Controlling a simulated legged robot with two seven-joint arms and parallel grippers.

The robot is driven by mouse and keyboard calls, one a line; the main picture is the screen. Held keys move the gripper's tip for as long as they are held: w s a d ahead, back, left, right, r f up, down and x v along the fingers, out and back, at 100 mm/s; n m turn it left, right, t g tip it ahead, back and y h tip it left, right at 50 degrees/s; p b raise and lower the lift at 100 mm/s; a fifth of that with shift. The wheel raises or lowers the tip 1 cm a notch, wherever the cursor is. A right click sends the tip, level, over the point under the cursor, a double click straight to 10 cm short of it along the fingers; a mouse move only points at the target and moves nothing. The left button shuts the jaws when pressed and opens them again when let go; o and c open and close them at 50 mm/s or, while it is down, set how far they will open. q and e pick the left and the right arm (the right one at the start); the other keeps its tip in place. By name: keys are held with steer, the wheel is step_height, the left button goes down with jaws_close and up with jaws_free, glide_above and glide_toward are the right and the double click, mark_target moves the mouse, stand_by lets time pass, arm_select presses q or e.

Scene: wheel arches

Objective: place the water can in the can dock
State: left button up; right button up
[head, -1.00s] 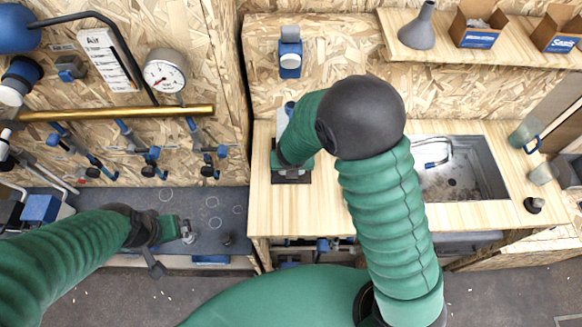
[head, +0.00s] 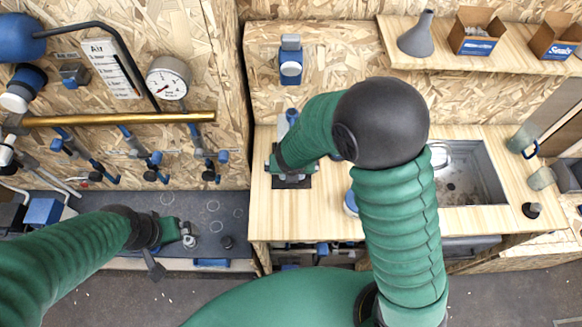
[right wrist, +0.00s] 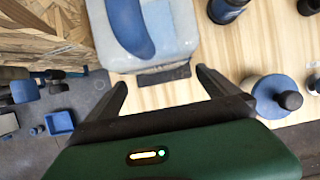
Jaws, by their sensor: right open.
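The water can (right wrist: 180,40), light grey with a blue part on top, stands on the wooden counter in the right wrist view. A black plate, which looks like the can dock (right wrist: 163,94), shows under its near edge. In the head view the can's blue top (head: 291,117) and the dark plate (head: 303,183) show around my right arm. My right gripper (right wrist: 162,84) is open; its fingers are apart at the can's near side, with nothing between their tips. The can's lower body is hidden in the head view. My left gripper (head: 186,236) is over the grey bench at the left; its jaws are unclear.
A round blue-lidded thing (right wrist: 274,97) stands right of my right gripper. A dark blue cylinder (right wrist: 226,10) stands beyond it. The sink (head: 470,175) is at the counter's right. The shelf (head: 470,58) holds a funnel and boxes. The front counter's middle is mostly clear.

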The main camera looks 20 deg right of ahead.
steer(key=d+p+v, duration=0.1)
steer(key=p+v, duration=0.2)
steer(key=v, duration=0.5)
arm_select(q)
steer(key=v, duration=0.3)
steer(key=shift+w+a+r+b, duration=0.1)
steer(key=shift+w+r+b, duration=0.15)
steer(key=shift+w+b, duration=0.05)
arm_select(e)
steer(key=s+d+r+m, duration=0.1)
steer(key=s+m, duration=0.2)
steer(key=m, duration=0.8)
steer(key=s+d+r+m+g, duration=0.1)
steer(key=s+m, duration=0.3)
steer(key=m, duration=0.7)
steer(key=s+d+r+m+y, duration=0.1)
steer(key=s+d+m, duration=0.2)
steer(key=m, duration=0.7)
steer(key=shift+s+d+r+m+g, duration=0.2)
steer(key=shift+s+m+g, duration=0.1)
steer(key=shift+m, duration=0.1)
arm_select(q)
steer(key=shift+s, duration=0.1)
arm_select(e)
steer(key=shift+d, duration=0.1)
steer(key=shift+c, duration=0.3)
